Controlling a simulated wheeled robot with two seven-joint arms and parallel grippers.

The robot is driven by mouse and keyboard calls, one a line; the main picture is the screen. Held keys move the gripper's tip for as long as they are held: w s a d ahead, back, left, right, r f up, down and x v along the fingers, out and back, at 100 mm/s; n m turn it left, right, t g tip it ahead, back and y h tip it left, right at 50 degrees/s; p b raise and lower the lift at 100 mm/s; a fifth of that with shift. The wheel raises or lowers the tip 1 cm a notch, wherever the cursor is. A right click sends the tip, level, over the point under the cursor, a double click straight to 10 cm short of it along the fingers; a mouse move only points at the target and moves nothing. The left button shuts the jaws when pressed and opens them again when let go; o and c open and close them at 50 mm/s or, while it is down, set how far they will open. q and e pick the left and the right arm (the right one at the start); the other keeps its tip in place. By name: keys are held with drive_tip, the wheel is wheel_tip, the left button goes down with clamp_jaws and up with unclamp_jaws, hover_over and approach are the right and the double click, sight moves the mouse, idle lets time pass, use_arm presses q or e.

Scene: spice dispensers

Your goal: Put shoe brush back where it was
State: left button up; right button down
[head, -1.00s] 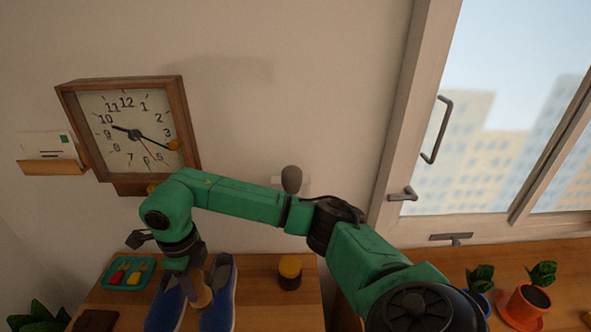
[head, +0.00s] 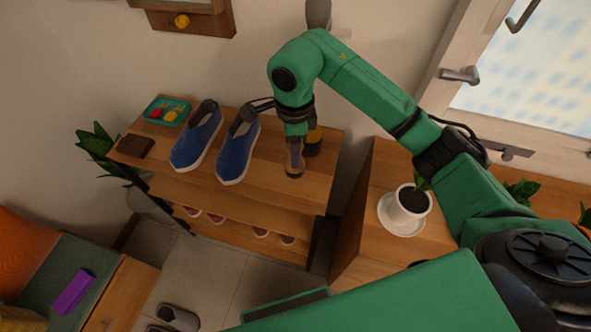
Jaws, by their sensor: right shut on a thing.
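My right gripper (head: 293,138) is shut on the shoe brush (head: 295,163), a brown piece pointing down below the fingers. The brush is over the right part of the shoe rack's wooden top (head: 262,187), near its front edge. I cannot tell whether it touches the top. A pair of blue shoes, the left one (head: 195,140) and the right one (head: 238,148), stands to the left of the brush. My left gripper is not in view.
A teal tray (head: 166,111) with small coloured items and a dark brown block (head: 136,146) lie at the rack's left end. A white potted plant (head: 405,213) stands on the counter to the right. More footwear (head: 190,211) sits on the lower shelf.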

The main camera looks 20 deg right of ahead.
sight(293, 171)
wheel_tip(293, 171, down, 8)
drive_tip(key=shift+f+p, duration=0.25)
drive_tip(key=shift+p, duration=0.65)
drive_tip(key=shift+f+b, duration=0.35)
drive_tip(key=shift+f, duration=0.05)
drive_tip(key=shift+c, duration=1.9)
unclamp_jaws()
drive_tip(key=shift+r, duration=0.1)
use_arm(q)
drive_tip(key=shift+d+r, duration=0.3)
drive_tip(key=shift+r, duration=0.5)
use_arm(e)
drive_tip(key=shift+r+p, duration=0.3)
wheel_tip(293, 171, up, 11)
drive_tip(key=b, duration=0.3)
drive_tip(key=shift+s, duration=0.1)
drive_tip(key=shift+s+r, duration=0.1)
drive_tip(key=shift+r, duration=0.25)
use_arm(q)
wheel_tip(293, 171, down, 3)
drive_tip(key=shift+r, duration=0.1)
